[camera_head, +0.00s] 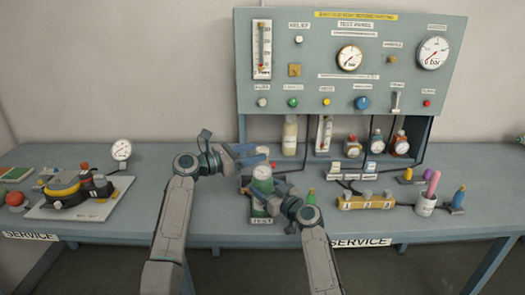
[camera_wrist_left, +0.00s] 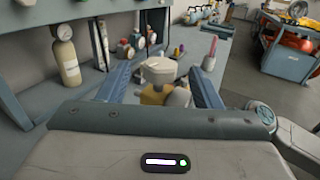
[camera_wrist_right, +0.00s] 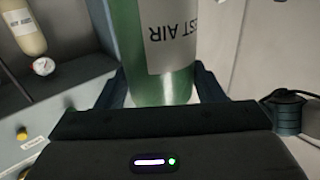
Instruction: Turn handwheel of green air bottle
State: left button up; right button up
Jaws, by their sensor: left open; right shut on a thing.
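The green air bottle (camera_head: 263,186) stands upright near the front of the bench. Its green body with an upside-down "TEST AIR" label fills the space between the fingers in the right wrist view (camera_wrist_right: 178,88). My right gripper (camera_head: 270,198) is shut on the bottle body from the right side. My left gripper (camera_head: 258,155) is open at the bottle's top. In the left wrist view, a pale knob, apparently the handwheel (camera_wrist_left: 157,70), shows between the spread fingers, with a yellow part below it. The head view mostly hides the handwheel behind the left gripper; contact is unclear.
A grey test panel (camera_head: 350,65) with gauges rises behind the bench (camera_head: 150,210). A yellow numbered block (camera_head: 366,202) and a white cup (camera_head: 425,207) stand to the right. A yellow and black device (camera_head: 65,187) sits at the left.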

aim_at(262, 149)
pick_arm(q)
jog(key=shift+x, duration=1.85)
jog(key=c, duration=1)
jog(key=shift+f+n+t, duration=0.1)
jog(key=shift+n+t, duration=0.2)
jog(key=shift+t, duration=0.1)
jog(key=shift+d+n+t+y, duration=0.1)
jog(key=shift+n+t+y, duration=0.7)
jog(key=shift+t+y, duration=0.15)
jog(key=shift+n+t+y, duration=1.9)
jog(key=shift+t+y, duration=0.15)
jog(key=shift+y, duration=0.4)
